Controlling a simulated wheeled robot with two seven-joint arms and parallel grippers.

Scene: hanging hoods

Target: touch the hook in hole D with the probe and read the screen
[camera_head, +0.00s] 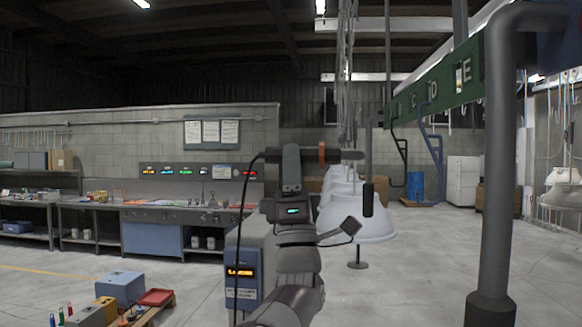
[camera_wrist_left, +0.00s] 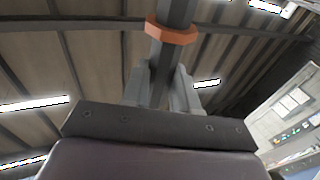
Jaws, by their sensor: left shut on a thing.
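My left gripper (camera_head: 291,165) is shut on the dark probe (camera_head: 345,155), which has an orange ring and lies level, pointing right. The left wrist view shows the probe (camera_wrist_left: 176,12) between the fingers (camera_wrist_left: 160,85). A black cable runs from the probe's rear down past a grey-blue box with an orange-lit screen (camera_head: 240,272); its digits are too small to read. The green beam (camera_head: 450,82) carries the letters C, D and E. A blue hook (camera_head: 437,150) hangs below C and D; I cannot tell which hole holds it. The probe tip is apart from it. My right gripper is not in view.
White hoods (camera_head: 350,215) hang beyond my gripper. A thick grey post (camera_head: 497,170) stands at the right. A dark hook (camera_head: 402,150) hangs farther along the beam. A workbench (camera_head: 160,210) lines the left wall. A pallet with boxes (camera_head: 120,288) is at lower left. Floor at right is clear.

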